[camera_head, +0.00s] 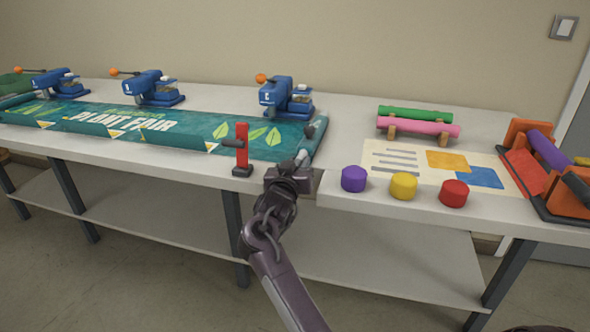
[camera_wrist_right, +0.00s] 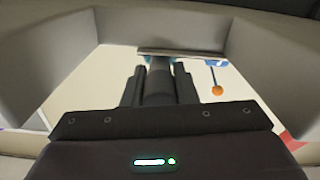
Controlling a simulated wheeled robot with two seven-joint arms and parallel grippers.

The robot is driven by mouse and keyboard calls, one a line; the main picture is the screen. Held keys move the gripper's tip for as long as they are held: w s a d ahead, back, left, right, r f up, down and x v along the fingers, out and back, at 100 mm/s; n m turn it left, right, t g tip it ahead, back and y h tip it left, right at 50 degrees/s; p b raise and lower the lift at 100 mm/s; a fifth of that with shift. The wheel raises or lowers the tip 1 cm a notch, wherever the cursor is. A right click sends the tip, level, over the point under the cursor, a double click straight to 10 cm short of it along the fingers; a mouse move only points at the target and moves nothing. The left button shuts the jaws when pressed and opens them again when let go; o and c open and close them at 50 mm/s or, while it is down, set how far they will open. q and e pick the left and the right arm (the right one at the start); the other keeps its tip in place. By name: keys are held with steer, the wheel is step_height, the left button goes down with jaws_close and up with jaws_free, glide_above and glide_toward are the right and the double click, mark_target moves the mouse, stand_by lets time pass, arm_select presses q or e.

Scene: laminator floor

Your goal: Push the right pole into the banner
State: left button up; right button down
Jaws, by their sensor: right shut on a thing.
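The teal PLANT FAIR banner (camera_head: 180,131) lies flat along the white bench, with a rolled sleeve at its right edge. My right gripper (camera_head: 302,160) is at the near end of that edge, at the bench's front. In the right wrist view my gripper (camera_wrist_right: 158,85) is shut around a dark cylinder, which appears to be the right pole (camera_wrist_right: 158,72). The pole points away from me toward the banner's edge. How far it sits inside the sleeve is hidden. My left gripper is out of view.
A red upright lever (camera_head: 241,148) stands at the bench front, left of my gripper. Several blue presses (camera_head: 288,97) line the back. Pink and green rolls (camera_head: 418,126) lie behind.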

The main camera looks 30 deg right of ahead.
steer(key=shift+w+d, duration=0.25)
steer(key=shift+d, duration=0.05)
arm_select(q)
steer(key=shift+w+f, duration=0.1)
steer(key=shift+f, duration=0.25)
arm_select(e)
steer(key=c, duration=1.1)
jaws_free()
steer(key=shift+c, duration=0.2)
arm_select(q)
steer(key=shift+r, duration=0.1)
arm_select(e)
steer(key=shift+s+a, duration=0.35)
steer(key=shift+a, duration=0.1)
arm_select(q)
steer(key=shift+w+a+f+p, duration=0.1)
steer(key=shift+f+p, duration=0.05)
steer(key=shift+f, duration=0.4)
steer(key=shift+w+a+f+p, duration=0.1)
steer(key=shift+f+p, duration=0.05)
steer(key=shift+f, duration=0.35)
arm_select(e)
steer(key=v, duration=0.6)
steer(key=shift+s+a, duration=0.25)
